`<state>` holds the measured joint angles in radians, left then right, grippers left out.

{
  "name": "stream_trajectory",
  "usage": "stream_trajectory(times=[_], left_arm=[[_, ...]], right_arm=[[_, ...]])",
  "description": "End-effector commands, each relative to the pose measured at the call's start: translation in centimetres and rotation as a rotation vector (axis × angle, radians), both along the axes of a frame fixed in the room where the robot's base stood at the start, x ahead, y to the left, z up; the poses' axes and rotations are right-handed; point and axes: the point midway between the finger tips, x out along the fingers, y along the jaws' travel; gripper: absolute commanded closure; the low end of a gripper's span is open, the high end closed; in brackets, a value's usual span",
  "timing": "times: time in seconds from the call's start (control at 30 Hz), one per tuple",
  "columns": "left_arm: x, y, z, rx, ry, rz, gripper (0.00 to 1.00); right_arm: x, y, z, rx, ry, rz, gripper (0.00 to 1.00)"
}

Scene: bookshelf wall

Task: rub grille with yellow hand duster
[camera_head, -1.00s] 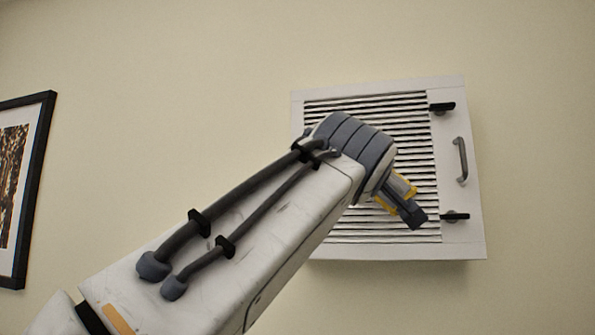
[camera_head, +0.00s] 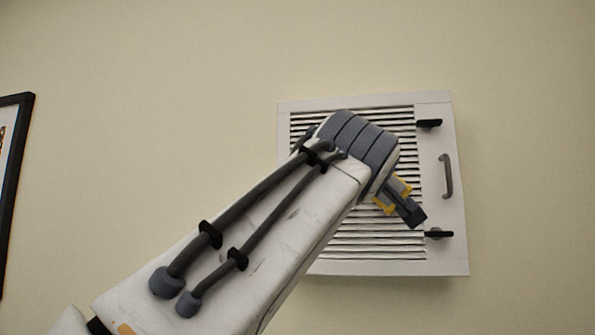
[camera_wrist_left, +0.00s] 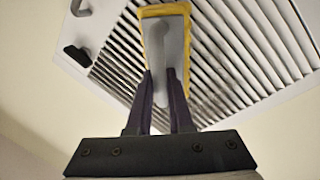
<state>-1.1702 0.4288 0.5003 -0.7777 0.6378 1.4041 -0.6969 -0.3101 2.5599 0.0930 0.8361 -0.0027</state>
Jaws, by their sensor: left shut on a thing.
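The grille (camera_head: 345,240) is a white framed panel with dark horizontal slats, fixed on the wall in the head view. It also fills the upper part of the left wrist view (camera_wrist_left: 215,62). The yellow hand duster (camera_wrist_left: 150,35) has a grey back and handle with a yellow rim, and lies over the slats in the wrist view. I cannot tell whether it touches them. My left gripper (camera_wrist_left: 165,85) is shut on the duster's handle. In the head view my left arm hides much of the grille and most of the duster (camera_head: 384,205). My right gripper is not in view.
Two black latches (camera_head: 429,124) and (camera_head: 438,234) and a grey pull handle (camera_head: 446,176) stick out on the grille's right side. A black-framed picture (camera_head: 16,190) hangs at the far left. The wall around the grille is bare.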

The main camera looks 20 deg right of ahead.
Motion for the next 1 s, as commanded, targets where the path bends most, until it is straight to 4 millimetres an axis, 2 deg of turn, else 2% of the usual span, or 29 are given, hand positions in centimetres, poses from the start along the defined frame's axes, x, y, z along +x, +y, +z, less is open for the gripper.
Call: stream_trajectory(times=[0.3, 0.57, 1.0], left_arm=[[1.8, 2.3, -0.1, -0.001, 0.000, 0.004, 1.00], [2.5, 3.0, -0.1, 0.001, 0.000, 0.004, 1.00], [4.2, 5.9, -0.2, 0.002, 0.001, 0.005, 1.00]], right_arm=[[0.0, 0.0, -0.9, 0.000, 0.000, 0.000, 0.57], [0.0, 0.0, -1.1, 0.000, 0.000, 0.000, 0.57], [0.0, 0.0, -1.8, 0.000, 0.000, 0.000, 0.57]])
